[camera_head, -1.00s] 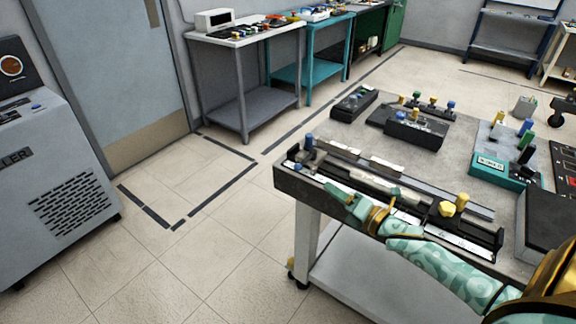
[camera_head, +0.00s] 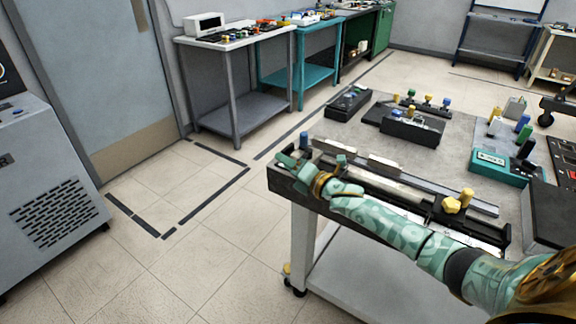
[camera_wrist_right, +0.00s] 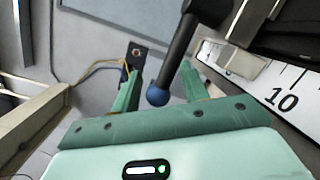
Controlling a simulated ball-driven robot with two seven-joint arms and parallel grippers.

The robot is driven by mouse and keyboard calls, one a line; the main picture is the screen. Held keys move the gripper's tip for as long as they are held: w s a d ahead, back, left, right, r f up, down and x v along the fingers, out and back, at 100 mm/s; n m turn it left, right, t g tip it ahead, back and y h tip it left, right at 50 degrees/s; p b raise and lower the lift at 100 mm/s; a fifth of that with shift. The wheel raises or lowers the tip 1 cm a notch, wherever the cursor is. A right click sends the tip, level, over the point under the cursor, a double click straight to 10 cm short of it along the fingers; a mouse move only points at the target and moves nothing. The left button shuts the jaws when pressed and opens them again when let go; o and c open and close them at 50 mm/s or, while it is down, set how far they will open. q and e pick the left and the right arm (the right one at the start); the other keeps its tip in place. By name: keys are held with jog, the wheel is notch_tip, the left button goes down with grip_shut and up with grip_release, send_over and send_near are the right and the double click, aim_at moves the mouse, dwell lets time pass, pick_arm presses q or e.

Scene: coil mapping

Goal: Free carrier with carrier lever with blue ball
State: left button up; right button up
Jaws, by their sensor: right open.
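The lever with the blue ball stands at the left end of the long rail unit (camera_head: 400,190). In the head view its blue top (camera_head: 304,139) shows just behind my right gripper (camera_head: 314,160). In the right wrist view the blue ball (camera_wrist_right: 158,95) hangs on a black lever arm (camera_wrist_right: 181,48) between the two green fingers of my right gripper (camera_wrist_right: 160,88). The gripper is open, with gaps visible beside the ball. The carrier under the lever is mostly hidden by my gripper in the head view. My left gripper is not in view.
A yellow knob (camera_head: 452,205) sits at the right end of the rail. A white scale (camera_wrist_right: 286,94) runs beside it in the wrist view. Black boxes with knobs (camera_head: 411,126) and a teal meter (camera_head: 497,166) stand further back on the bench.

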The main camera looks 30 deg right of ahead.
grip_shut()
